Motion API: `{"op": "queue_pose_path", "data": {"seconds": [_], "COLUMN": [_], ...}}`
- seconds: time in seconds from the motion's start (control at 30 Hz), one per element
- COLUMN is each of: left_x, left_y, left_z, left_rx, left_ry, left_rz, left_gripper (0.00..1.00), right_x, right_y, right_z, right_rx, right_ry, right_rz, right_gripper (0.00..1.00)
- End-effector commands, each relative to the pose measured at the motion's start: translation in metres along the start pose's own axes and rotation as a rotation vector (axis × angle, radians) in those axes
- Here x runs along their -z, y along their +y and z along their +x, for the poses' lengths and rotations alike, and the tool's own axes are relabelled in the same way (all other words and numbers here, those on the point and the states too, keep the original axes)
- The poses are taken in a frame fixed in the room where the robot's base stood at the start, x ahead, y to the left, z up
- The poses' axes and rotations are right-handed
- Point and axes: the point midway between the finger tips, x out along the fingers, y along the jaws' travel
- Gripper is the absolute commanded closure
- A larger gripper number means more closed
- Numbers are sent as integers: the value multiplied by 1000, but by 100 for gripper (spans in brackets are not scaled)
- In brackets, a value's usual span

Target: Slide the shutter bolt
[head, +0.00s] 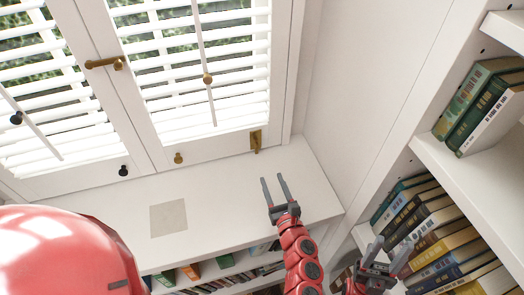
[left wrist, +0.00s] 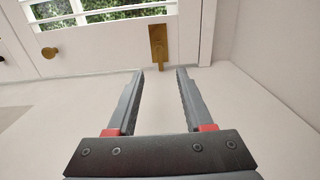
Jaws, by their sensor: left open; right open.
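A small upright brass bolt (head: 256,140) sits at the lower right corner of the right white shutter (head: 214,150). In the left wrist view the brass bolt (left wrist: 158,42) stands just beyond the fingertips, in line with the gap between them. My left gripper (head: 273,178) is open and empty over the white sill, apart from the bolt. The left wrist view also shows this gripper (left wrist: 161,72). My right gripper (head: 392,247) is open and empty at the lower right, in front of the bookshelf. A horizontal brass latch (head: 104,63) is higher up, where the shutters meet.
A brass knob (head: 179,158) and a black knob (head: 124,171) are on the shutters' lower rails. A beige square (head: 168,218) lies on the white sill (head: 225,195). Bookshelves (head: 440,165) rise at the right, and more books are below the sill.

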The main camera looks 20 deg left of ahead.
Motion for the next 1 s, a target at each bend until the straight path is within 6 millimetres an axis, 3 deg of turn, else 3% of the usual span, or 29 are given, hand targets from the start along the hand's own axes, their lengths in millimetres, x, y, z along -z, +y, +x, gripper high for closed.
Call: {"op": "queue_pose_path", "data": {"seconds": [0.3,0.5,0.7,1.0], "left_x": [-4,-4,-1,0], "left_y": [3,2,2,2], "left_z": [79,116,131,133], "left_rx": [-5,-3,-2,-3], "left_ry": [-5,-4,-2,-2], "left_rz": [4,3,6,5], "left_gripper": [48,48,48,48], "right_x": [2,3,3,3], "right_y": [1,1,1,1], "right_z": [11,16,18,18], "right_rx": [0,0,0,0], "right_ry": [0,0,0,0], "right_rz": [0,0,0,0], "right_gripper": [50,50,50,50]}}
